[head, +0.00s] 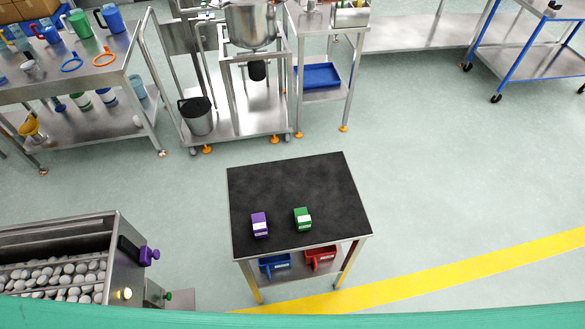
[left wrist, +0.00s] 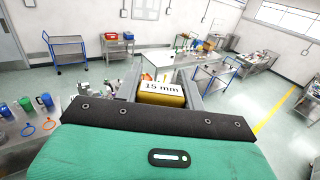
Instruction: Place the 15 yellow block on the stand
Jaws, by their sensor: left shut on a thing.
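The yellow block (left wrist: 162,97), labelled "15 mm", shows in the left wrist view between the two grey fingers of my left gripper (left wrist: 162,80). The gripper is shut on it and holds it up in the air. The stand (head: 290,180), a small table with a black top, is in the middle of the head view. A purple block (head: 260,225) and a green block (head: 303,219) stand apart near its front edge. Neither gripper shows in the head view, and my right gripper is in neither view.
Blue (head: 275,263) and red (head: 321,258) bins sit on the stand's lower shelf. A metal hopper of pale caps (head: 55,275) is at lower left. A steel table (head: 125,45) with jugs is at upper left. The stand's back half and the floor to its right are clear.

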